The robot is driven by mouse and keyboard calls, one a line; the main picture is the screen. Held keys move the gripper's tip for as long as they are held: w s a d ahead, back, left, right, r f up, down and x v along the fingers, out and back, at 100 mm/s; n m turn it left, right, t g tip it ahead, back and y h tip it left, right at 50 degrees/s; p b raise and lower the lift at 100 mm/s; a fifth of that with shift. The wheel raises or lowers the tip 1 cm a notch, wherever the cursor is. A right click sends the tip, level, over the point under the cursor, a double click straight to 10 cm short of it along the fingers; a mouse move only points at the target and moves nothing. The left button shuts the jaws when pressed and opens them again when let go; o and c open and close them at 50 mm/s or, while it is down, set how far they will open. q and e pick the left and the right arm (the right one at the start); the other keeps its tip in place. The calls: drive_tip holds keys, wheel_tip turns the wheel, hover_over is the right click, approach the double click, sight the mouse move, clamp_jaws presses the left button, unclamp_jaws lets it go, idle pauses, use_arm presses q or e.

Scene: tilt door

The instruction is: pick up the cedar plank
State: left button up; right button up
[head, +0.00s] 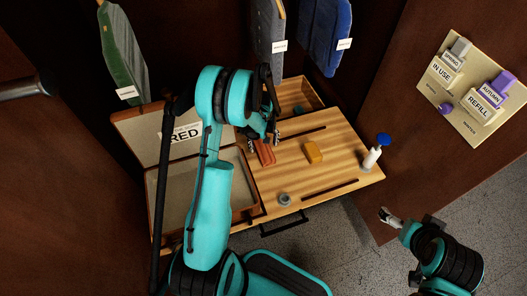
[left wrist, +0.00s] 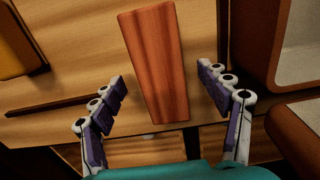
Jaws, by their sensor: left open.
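The cedar plank (head: 265,152) is a small reddish-brown block lying on the striped wooden worktop, near the lined box. In the left wrist view the plank (left wrist: 155,55) runs up the middle of the picture, its near end between the fingers. My left gripper (head: 262,139) is above the plank and hides part of it in the head view. Its open fingers (left wrist: 161,80) appear on either side of the plank with gaps; I cannot tell their height above it. My right gripper (head: 388,216) is away at the lower right, over the floor; its jaw state is unclear.
Garments (head: 324,38) hang behind. A tag board (head: 440,98) is right.

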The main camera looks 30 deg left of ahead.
use_arm(q)
drive_tip(key=shift+f, duration=0.95)
drive_tip(key=shift+r, duration=0.1)
drive_tip(key=shift+c, duration=0.3)
drive_tip(key=c, duration=1.4)
drive_tip(key=shift+o, duration=0.2)
